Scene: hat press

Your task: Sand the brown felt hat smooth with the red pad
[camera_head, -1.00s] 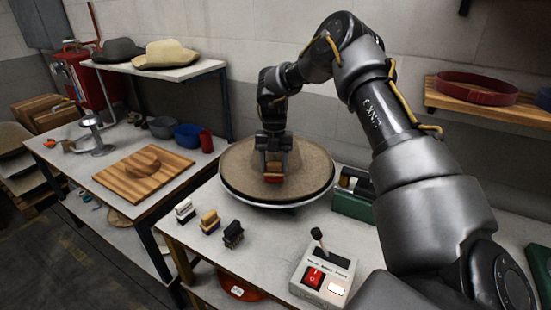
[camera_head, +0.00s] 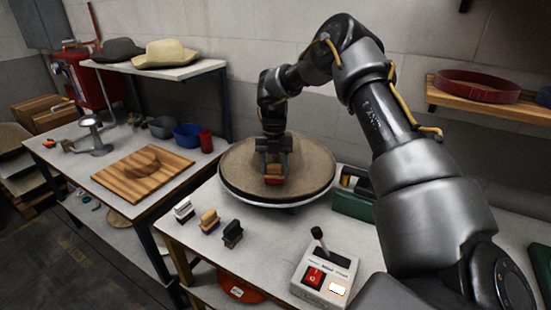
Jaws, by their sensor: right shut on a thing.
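The brown felt hat (camera_head: 312,165) lies as a wide, low round shape on a dark round plate on the right-hand table. My right gripper (camera_head: 273,170) points down over the hat's front left part. It is shut on the red pad (camera_head: 273,180), a small block with a wooden-coloured top and a red underside. The pad is at the hat's surface; I cannot tell how firmly it touches. The gripper hides part of the hat behind it. My left gripper is not in view.
A control box (camera_head: 324,275) with a lever and red switch stands in front. A green box (camera_head: 352,203) is close at the right.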

